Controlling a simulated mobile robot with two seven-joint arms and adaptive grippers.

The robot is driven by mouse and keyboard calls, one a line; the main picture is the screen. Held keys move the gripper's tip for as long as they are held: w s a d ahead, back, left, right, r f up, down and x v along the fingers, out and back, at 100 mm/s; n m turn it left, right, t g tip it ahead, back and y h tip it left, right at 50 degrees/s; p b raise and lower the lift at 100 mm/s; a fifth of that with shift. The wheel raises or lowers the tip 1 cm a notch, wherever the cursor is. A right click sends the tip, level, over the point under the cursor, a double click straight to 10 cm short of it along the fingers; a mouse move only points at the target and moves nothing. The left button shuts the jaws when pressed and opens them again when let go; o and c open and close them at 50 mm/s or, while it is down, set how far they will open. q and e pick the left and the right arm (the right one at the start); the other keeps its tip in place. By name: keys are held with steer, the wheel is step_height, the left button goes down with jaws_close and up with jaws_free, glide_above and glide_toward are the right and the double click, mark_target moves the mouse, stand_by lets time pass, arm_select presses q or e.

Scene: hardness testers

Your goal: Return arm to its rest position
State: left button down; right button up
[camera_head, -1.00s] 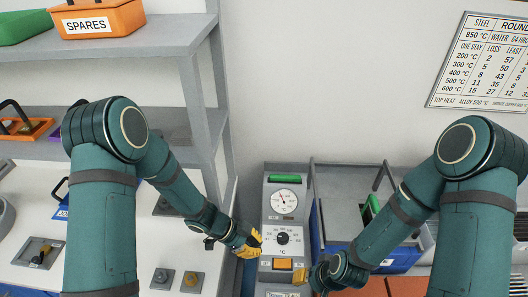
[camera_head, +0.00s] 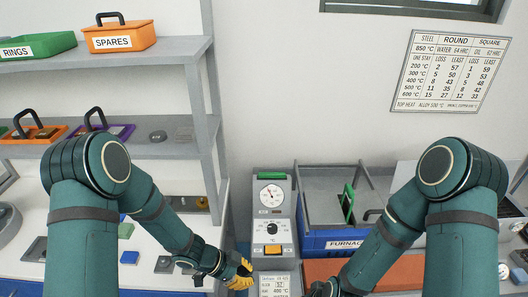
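My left arm (camera_head: 168,220) comes in from the left, bent at the elbow. Its yellow-fingered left gripper (camera_head: 241,274) is low, just left of the grey control panel (camera_head: 271,225). The fingers look spread with nothing between them. My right arm (camera_head: 395,225) mirrors it on the right, with its forearm pointing down and left. The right gripper (camera_head: 320,289) is cut off by the bottom edge, so its fingers are hidden. Neither arm visibly touches anything.
A blue furnace box (camera_head: 325,242) with a grey open frame and green handle stands right of the panel. Grey shelves (camera_head: 150,52) at left hold green and orange bins. A white bench (camera_head: 20,225) with small blocks lies below. A chart (camera_head: 452,72) hangs on the wall.

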arm_select(q)
steer(key=s+a+f+n+y+b, duration=0.1)
steer(key=s+a+f+n+y, duration=0.1)
steer(key=n, duration=0.7)
steer(key=s+a+f+n+t+y+b, duration=0.1)
steer(key=s+a+f+n+y, duration=0.1)
steer(key=n, duration=0.7)
steer(key=s+a+f, duration=0.1)
steer(key=s+f, duration=0.1)
steer(key=s, duration=0.1)
steer(key=shift+s+f+n+y, duration=0.3)
steer(key=shift+s+n+y, duration=0.05)
steer(key=shift+n+y, duration=0.05)
arm_select(e)
steer(key=shift+w+f, duration=0.2)
steer(key=shift+f, duration=0.95)
arm_select(q)
steer(key=shift+a, duration=0.1)
